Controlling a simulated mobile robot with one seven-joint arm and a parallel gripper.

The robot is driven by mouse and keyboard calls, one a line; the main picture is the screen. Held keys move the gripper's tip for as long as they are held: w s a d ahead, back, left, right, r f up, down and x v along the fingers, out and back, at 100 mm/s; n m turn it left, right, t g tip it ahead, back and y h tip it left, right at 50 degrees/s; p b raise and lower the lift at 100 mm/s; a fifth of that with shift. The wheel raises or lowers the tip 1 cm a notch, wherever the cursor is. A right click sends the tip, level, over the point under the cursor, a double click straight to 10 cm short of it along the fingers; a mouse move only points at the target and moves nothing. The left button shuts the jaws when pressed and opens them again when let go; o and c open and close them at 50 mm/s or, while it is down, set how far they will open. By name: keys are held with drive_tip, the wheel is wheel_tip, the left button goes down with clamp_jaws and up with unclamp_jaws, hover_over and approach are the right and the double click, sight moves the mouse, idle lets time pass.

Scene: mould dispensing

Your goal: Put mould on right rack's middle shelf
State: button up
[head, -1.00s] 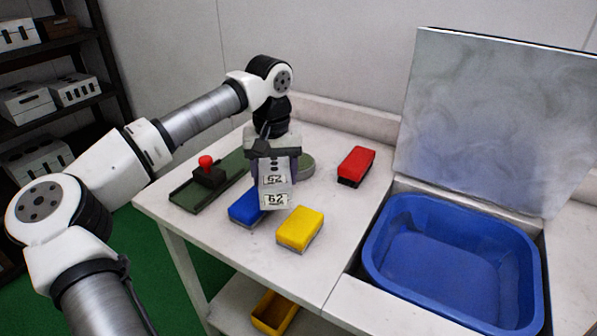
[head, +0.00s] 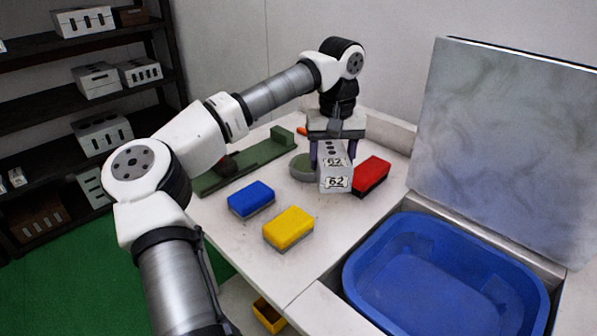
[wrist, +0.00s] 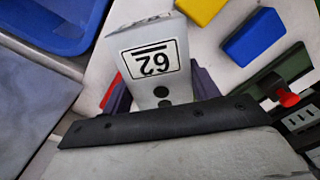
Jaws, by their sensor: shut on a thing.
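The mould is a white block (head: 335,182) with dark holes on top and labels reading 62.
On the table (head: 300,272) lie a blue block (head: 251,198), a yellow block (head: 289,228), a red block (head: 371,174) and a green tray-like fixture (head: 250,165). A blue basin (head: 445,290) with a raised grey lid (head: 505,140) is at the right. Green floor (head: 90,285) lies open before the rack.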

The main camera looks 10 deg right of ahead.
drive_tip(key=w+a+r+n, duration=0.55)
drive_tip(key=r+n, duration=0.25)
drive_tip(key=r, duration=0.2)
drive_tip(key=f, duration=0.6)
drive_tip(key=f+p, duration=0.1)
drive_tip(key=f, duration=0.6)
drive_tip(key=f+p, duration=0.1)
drive_tip(key=f, duration=0.6)
drive_tip(key=shift+w+d, duration=0.1)
drive_tip(key=shift+w, duration=0.25)
drive_tip(key=shift+f, duration=0.15)
drive_tip(key=o, duration=1.6)
drive_tip(key=shift+c, duration=0.2)
wheel_tip(320, 180, up, 12)
drive_tip(key=b, duration=0.1)
